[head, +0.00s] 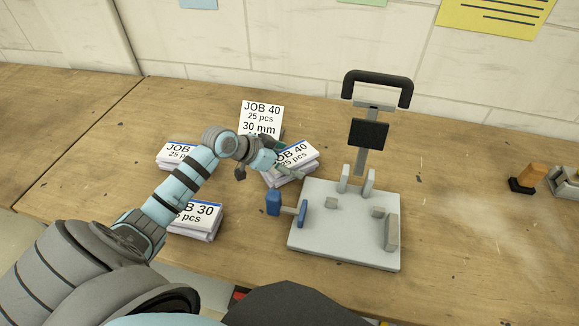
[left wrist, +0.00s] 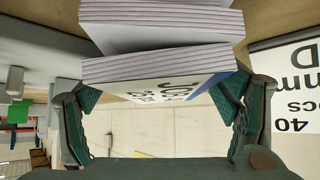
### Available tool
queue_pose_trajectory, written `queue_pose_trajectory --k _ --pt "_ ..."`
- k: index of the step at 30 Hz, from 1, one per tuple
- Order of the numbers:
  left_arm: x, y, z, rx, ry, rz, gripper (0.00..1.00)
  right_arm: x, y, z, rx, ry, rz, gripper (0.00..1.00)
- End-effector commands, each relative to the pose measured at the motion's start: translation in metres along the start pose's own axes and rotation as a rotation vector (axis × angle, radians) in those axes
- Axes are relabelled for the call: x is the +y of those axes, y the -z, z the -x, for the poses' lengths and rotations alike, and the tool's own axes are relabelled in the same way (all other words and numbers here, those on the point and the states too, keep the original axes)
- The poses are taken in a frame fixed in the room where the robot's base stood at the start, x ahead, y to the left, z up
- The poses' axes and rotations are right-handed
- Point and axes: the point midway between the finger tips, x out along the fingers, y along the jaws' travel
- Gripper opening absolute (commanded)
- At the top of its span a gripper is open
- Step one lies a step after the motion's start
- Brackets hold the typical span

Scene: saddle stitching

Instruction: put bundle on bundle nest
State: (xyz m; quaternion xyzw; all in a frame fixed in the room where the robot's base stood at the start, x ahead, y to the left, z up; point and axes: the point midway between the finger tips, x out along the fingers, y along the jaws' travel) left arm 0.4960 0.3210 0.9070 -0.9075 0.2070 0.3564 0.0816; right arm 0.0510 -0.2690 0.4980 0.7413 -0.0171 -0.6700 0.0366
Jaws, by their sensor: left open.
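A white paper bundle marked JOB 40 (head: 296,153) lies on the table just left of the stitching fixture. My left gripper (head: 264,163) is open at the near left side of this bundle. In the left wrist view the layered bundle (left wrist: 160,68) shows at the mouth of the open green fingers (left wrist: 163,92), with its near end between the tips; I cannot tell whether they touch it. The grey fixture plate (head: 340,250), with small upright blocks, stands to the right; no bundle lies on it. I cannot tell which part is the nest. My right gripper is not in view.
A JOB 40 card (head: 262,117) stands behind. The fixture has a black handle (head: 378,78) and a blue-ended lever (head: 273,204). Table right of it is mostly clear.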

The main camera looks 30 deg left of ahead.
Motion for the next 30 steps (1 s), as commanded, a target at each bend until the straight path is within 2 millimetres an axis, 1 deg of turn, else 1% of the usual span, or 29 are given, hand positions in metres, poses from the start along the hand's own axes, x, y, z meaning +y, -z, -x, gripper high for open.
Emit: queue_pose_trajectory --k 1,2,8,18,20,21,22,30 --pt "0.0005 -0.0008 -0.007 0.001 -0.001 0.001 0.82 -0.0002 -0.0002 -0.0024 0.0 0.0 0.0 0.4" --pt "0.0007 -0.0005 -0.009 0.001 -0.002 0.001 0.82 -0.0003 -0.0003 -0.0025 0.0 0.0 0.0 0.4" --pt "0.0002 -0.0004 -0.0095 -0.001 0.0 -0.001 0.82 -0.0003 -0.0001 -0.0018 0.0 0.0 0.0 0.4" --pt "0.0001 -0.0005 -0.0092 -0.001 0.0 -0.001 0.28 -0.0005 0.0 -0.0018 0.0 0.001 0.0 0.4" --pt "0.0001 -0.0006 -0.0091 -0.001 0.0 -0.001 0.18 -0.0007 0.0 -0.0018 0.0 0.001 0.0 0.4" --pt "0.0 0.0001 -0.009 0.001 0.0 -0.002 0.12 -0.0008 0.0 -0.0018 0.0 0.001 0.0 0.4" --pt "0.0 0.0001 -0.009 0.001 0.0 -0.002 0.08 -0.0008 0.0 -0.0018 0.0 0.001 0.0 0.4" --pt "-0.0002 0.0037 -0.0057 0.001 0.0 -0.003 0.08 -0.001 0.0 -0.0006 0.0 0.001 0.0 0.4"
